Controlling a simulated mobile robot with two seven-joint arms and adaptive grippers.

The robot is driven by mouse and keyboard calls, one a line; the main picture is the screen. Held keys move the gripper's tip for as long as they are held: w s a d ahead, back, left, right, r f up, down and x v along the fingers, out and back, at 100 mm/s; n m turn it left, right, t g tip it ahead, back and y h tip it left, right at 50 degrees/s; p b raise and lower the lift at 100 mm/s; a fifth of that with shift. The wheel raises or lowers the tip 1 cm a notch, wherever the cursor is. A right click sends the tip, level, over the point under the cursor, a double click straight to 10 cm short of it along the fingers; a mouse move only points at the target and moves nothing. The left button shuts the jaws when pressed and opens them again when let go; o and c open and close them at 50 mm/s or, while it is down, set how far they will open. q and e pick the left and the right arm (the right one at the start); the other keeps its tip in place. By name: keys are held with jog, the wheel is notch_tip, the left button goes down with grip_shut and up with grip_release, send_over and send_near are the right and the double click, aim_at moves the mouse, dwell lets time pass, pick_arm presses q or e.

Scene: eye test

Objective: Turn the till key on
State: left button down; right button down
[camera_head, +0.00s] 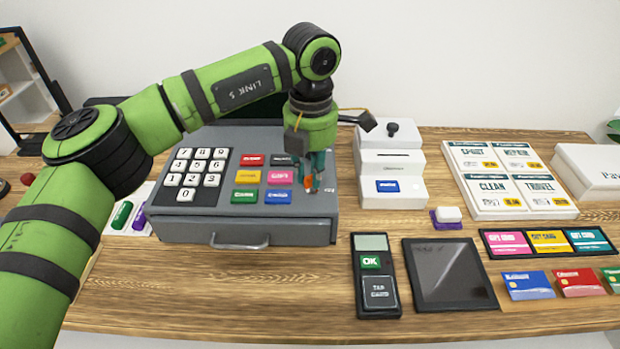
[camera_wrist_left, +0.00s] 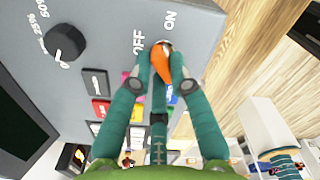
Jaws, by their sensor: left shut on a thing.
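The grey till (camera_head: 255,222) stands on the wooden counter with its drawer shut. The orange till key (camera_wrist_left: 162,62) sits in the lock on the till's top panel, next to the printed words OFF and ON. The key also shows in the head view (camera_head: 308,184), small and partly hidden by the fingers. My left gripper (camera_wrist_left: 160,74) has its teal fingers on either side of the key and is shut on it. The gripper also shows in the head view (camera_head: 313,181) at the right of the panel. I cannot tell exactly which label the key points to. My right gripper is not in view.
A black dial (camera_wrist_left: 66,42) and coloured keys are close to the lock on the panel. A white printer (camera_head: 392,160) stands right of the till. A card reader (camera_head: 377,275) and a dark tablet (camera_head: 449,272) lie in front. The counter's front left is clear.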

pick_arm(q)
jog(key=m+b, duration=0.1)
jog(key=m, duration=0.2)
jog(key=shift+d+m, duration=0.1)
jog(key=shift+m, duration=1.8)
jog(key=shift+b, duration=0.3)
jog(key=c, duration=1.1)
grip_release()
jog(key=shift+d, duration=0.1)
jog(key=shift+c, duration=0.2)
jog(key=shift+w, duration=0.1)
notch_tip(320, 180, up, 12)
